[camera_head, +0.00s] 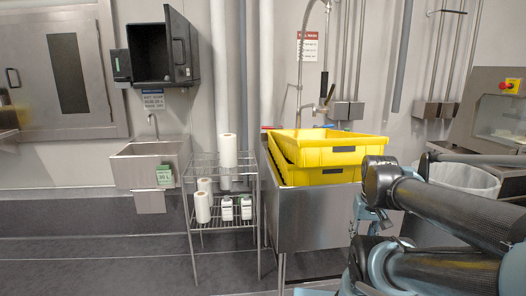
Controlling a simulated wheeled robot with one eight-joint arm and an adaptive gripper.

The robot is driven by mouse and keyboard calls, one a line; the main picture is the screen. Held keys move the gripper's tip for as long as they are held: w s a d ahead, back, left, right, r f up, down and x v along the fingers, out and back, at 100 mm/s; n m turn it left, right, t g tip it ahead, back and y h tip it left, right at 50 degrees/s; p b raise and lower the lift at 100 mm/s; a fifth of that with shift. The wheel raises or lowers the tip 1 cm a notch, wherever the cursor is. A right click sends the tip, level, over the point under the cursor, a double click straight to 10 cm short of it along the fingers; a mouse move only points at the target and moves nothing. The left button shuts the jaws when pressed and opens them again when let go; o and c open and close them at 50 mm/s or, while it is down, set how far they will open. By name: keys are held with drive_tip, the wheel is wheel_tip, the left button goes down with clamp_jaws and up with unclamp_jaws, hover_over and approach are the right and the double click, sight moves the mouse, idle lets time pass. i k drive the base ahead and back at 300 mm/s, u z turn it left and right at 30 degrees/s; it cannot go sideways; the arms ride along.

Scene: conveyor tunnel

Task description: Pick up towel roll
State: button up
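A white towel roll (228,150) stands upright on the top shelf of a wire rack (190,171). Two more white rolls sit on the lower shelf: one at the front left (202,207) and one behind it (205,186), partly hidden. My arm comes in from the right side of the picture, well to the right of the rack and apart from it. The fingertips of my gripper cannot be made out, so its opening is unclear.
White bottles (227,208) stand on the rack's lower shelf. Stacked yellow crates (325,150) sit on a steel sink unit (312,222) right of the rack. A small hand sink (150,165) hangs left of it. The floor (95,265) in front is clear.

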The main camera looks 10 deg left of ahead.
sight(228, 141)
drive_tip(key=z, duration=1.35)
drive_tip(key=k, duration=1.15)
drive_tip(key=u, duration=1.95)
drive_tip(key=i, duration=1)
drive_tip(key=z, duration=0.05)
